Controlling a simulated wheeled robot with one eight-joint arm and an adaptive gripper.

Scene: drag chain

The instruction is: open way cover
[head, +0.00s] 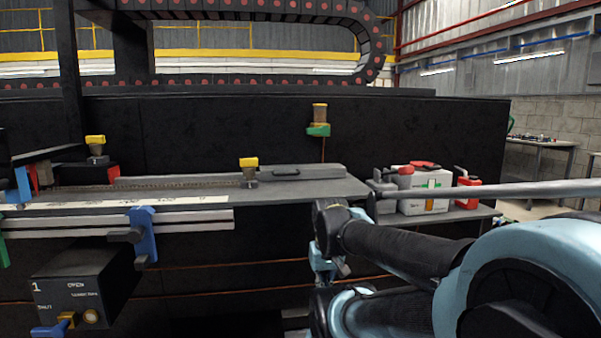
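A long, low grey cover with a dark recessed handle (286,173) lies flat on the grey ledge (318,190) in the middle of the head view. It looks closed, but I cannot tell for certain that it is the way cover. My arm reaches in from the right, in front of the ledge's right end. The small teal and grey parts at its end, which seem to be my gripper (328,265), are below and right of the cover and apart from it. Its fingers are mostly hidden by my own arm, so opening and contents do not show.
A blue clamp (143,235) sticks out from the front rail. A black control box (84,287) stands at lower left. Yellow-topped knobs (249,170) stand on the ledge. The drag chain (372,45) runs above.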

